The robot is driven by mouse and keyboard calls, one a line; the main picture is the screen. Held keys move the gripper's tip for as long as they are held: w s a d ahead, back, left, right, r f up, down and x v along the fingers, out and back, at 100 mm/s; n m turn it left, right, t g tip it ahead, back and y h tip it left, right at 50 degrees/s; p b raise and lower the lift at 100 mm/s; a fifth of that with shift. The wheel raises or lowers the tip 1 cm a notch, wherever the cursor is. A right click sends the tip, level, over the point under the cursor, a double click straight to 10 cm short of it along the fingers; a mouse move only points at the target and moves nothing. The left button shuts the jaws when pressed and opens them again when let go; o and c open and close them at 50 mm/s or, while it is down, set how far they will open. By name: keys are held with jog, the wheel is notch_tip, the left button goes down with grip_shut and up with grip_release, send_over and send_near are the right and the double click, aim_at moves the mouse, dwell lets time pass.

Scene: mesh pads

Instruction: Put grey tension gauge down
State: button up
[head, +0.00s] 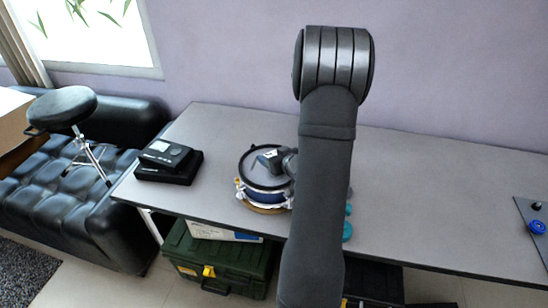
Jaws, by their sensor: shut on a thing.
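My gripper (270,158) shows just left of my forearm, over the mesh head of a round drum pad (248,173). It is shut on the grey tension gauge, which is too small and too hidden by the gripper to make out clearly. I cannot tell whether the gauge touches the drum head. The drum pad has a black rim and a blue shell, and sits near the front edge of the grey table (430,180). My arm hides its right side.
A black device (165,153) lies on a black case (178,172) at the table's left end. Teal round pieces (347,231) show right of my arm. A dark panel with a blue knob (537,227) is at the far right. The table between is clear.

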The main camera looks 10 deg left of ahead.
jog(key=shift+f, duration=0.4)
jog(key=shift+f, duration=0.15)
jog(key=o, duration=1.5)
jog(key=shift+c, duration=0.2)
jog(key=v, duration=1.2)
